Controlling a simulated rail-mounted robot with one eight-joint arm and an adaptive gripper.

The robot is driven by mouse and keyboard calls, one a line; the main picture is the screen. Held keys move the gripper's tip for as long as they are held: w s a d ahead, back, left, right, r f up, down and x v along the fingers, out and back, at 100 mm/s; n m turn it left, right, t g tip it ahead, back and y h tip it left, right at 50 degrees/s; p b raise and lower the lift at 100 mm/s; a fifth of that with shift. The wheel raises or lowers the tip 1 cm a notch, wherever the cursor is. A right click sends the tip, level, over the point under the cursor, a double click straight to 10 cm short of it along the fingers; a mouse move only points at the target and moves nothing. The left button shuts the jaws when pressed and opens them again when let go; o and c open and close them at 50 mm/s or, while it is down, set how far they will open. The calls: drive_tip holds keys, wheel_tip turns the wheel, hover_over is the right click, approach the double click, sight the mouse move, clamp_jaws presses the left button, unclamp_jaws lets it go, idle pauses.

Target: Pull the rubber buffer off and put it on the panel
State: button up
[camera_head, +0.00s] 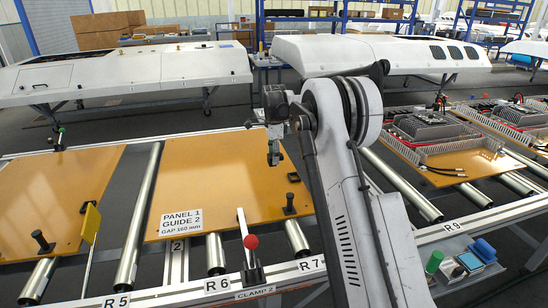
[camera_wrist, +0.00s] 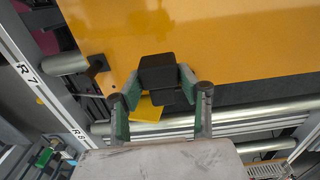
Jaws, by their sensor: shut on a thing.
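My gripper (camera_wrist: 160,85) is shut on a black block, which I take to be the rubber buffer (camera_wrist: 157,70), held between its two green-and-grey fingers in the wrist view. The orange panel (camera_wrist: 240,40) lies behind and beneath the block; I cannot tell how large the gap is. In the head view my gripper (camera_head: 274,156) is over the right part of the panel marked PANEL 1 (camera_head: 205,200), and the held block is too small there to make out clearly.
A black knob (camera_head: 289,204) stands at the panel's front right corner. A red-tipped clamp lever (camera_head: 250,242) rises at the front rail. A yellow flag (camera_head: 90,222) stands left. Electronics (camera_head: 425,125) sit on the right-hand panel. The panel's middle is clear.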

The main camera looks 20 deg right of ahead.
drive_tip(key=shift+r+p, duration=0.8)
drive_tip(key=shift+r, duration=1.1)
